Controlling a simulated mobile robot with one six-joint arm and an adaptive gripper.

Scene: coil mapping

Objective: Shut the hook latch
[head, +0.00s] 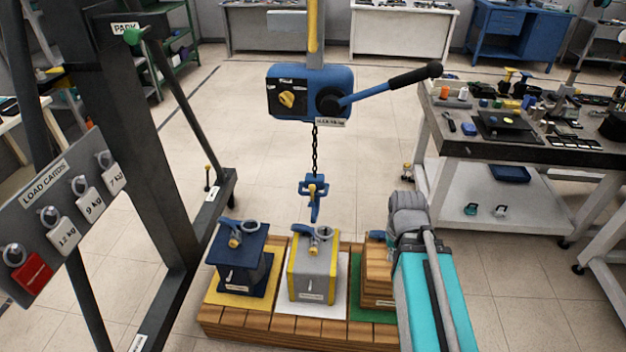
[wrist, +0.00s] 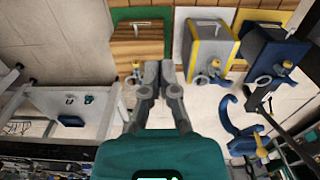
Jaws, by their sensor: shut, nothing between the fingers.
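The blue hook (head: 313,200) hangs from a black chain under the blue hoist body, above the crates, with a yellow piece (head: 312,188) on it. In the wrist view the hook (wrist: 232,128) is at the lower right, its curved tip pointing up, and the yellow-tipped part (wrist: 261,146) shows beside its block. I cannot tell whether this part closes the hook's mouth. My gripper (wrist: 160,68) is shut and empty, apart from the hook and to its left in the wrist view. In the head view my wrist is right of the hook and the fingertips are hidden.
A navy block (head: 240,262), a grey-and-yellow block (head: 314,268) and a wooden block (head: 377,280) stand on a slatted pallet (head: 270,322). The hoist body (head: 310,93) has a long lever (head: 385,88). A dark frame stands left; a cluttered workbench (head: 520,150) stands right.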

